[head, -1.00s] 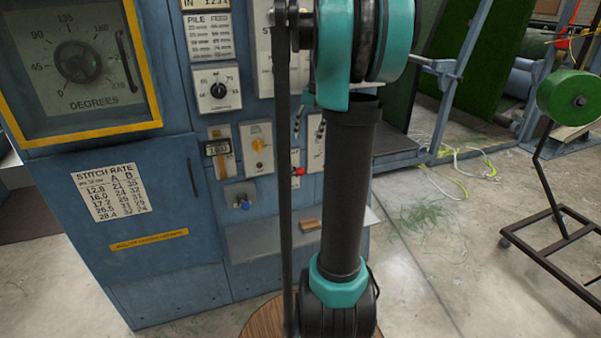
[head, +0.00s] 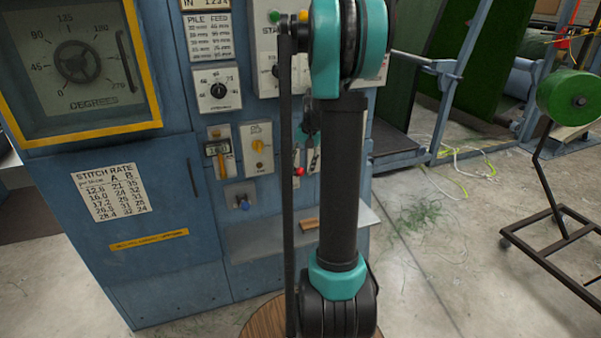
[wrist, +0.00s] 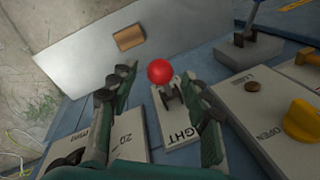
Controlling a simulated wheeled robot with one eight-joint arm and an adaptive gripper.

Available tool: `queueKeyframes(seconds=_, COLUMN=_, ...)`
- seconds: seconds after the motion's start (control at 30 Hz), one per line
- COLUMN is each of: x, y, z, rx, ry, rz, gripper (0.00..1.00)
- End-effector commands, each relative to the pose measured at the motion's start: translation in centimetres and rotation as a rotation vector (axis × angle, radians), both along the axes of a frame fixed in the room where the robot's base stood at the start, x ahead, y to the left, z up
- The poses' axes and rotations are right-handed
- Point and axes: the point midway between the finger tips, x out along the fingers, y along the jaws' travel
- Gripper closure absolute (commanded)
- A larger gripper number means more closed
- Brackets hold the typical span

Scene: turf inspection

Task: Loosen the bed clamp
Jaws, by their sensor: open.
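A red ball knob on a short dark lever (wrist: 160,71) stands out from a pale plate (wrist: 178,122) in the wrist view. The plate's lettering ends in "IGHT"; its start is hidden, so I cannot confirm from the label that this is the bed clamp. The red knob (head: 299,171) also shows small in the head view, left of my arm. My gripper (wrist: 155,78) is open, with one finger on each side of the lever and the knob between the fingertips. I see no clear contact. In the head view my arm hides most of the gripper.
A metal shelf (wrist: 95,62) with a wooden block (wrist: 129,37) lies just beyond the knob. A yellow knob (wrist: 302,121) and a blue-handled switch (wrist: 250,45) sit to the right. A scale plate (wrist: 118,143) is at left, close to the left finger.

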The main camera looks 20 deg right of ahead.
Motion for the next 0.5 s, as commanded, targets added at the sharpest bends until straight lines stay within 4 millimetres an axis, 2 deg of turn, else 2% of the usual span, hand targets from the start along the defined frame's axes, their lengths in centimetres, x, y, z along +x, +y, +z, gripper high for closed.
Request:
queueKeyframes(seconds=0.2, x=0.3, y=0.4, z=-2.3, rx=0.000, ry=0.000, rz=0.000, gripper=0.52)
queueKeyframes(seconds=0.5, x=0.3, y=0.4, z=-2.8, rx=0.000, ry=0.000, rz=0.000, gripper=0.52)
